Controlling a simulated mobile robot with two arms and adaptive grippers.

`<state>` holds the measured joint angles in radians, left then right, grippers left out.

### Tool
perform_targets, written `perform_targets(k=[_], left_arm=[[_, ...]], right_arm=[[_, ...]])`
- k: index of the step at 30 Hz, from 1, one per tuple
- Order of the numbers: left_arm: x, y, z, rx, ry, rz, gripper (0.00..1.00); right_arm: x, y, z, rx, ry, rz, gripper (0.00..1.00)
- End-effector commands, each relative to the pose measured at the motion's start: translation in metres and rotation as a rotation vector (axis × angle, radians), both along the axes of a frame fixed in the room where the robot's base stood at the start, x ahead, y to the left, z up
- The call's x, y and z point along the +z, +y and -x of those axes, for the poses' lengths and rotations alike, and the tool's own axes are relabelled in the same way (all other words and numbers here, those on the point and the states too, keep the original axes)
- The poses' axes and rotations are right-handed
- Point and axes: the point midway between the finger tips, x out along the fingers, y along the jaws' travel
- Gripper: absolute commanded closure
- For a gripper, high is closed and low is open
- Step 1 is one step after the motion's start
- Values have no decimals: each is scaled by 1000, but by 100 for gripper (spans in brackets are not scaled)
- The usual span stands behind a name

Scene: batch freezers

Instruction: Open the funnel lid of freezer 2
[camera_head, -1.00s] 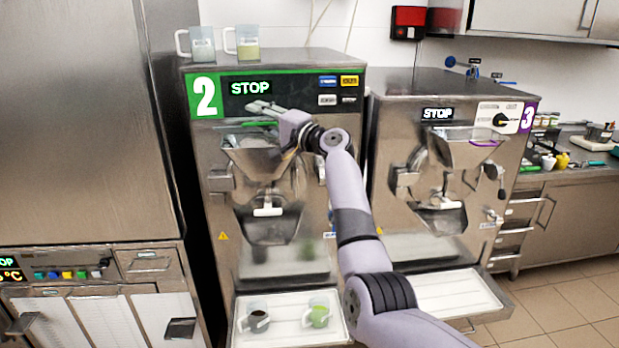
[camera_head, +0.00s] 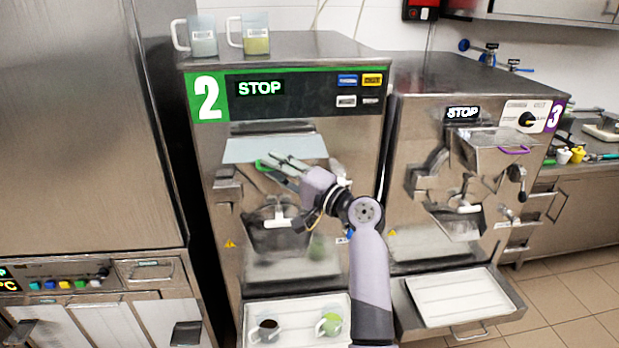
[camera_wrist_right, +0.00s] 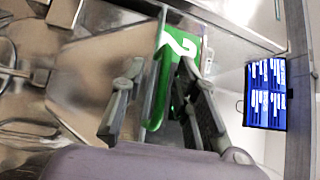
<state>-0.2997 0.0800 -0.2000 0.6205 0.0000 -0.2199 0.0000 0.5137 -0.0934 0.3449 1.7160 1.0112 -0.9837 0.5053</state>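Freezer 2 (camera_head: 340,200) stands in the middle of the head view. Its funnel lid (camera_head: 275,148) shows as a pale panel above the funnel, with a green handle (camera_head: 264,166) at its lower front edge. I cannot tell whether the lid rests fully on the funnel. My right gripper (camera_head: 284,165) is at the handle, its fingers apart. In the right wrist view, the green handle (camera_wrist_right: 158,90) shows between the spread fingers of the right gripper (camera_wrist_right: 163,100). Whether they touch it is unclear. My right forearm hides part of the freezer front. My left gripper is not in view.
Freezer 3 (camera_head: 405,210) stands close on the right, with a purple handle (camera_head: 514,150) on its lid. Two jugs (camera_head: 202,36) (camera_head: 255,36) stand on freezer 2. Two cups (camera_head: 268,328) (camera_head: 330,323) stand on its lower tray (camera_head: 290,308). A steel cabinet (camera_head: 75,130) is at left.

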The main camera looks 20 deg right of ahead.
Motion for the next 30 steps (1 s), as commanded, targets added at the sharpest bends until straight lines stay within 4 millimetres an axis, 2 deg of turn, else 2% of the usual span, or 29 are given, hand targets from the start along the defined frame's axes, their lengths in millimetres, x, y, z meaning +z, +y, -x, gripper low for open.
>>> perform_targets(k=[1, 9, 18, 30], left_arm=[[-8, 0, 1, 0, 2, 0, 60], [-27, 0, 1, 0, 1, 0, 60], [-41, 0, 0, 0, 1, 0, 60], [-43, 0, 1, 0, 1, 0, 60]], right_arm=[[-5, -6, 6, -4, -3, 4, 72], [-12, -27, 44, -5, -2, 5, 72], [-15, -48, 81, -3, -2, 3, 72], [-14, -52, 89, -1, -1, 1, 72]])
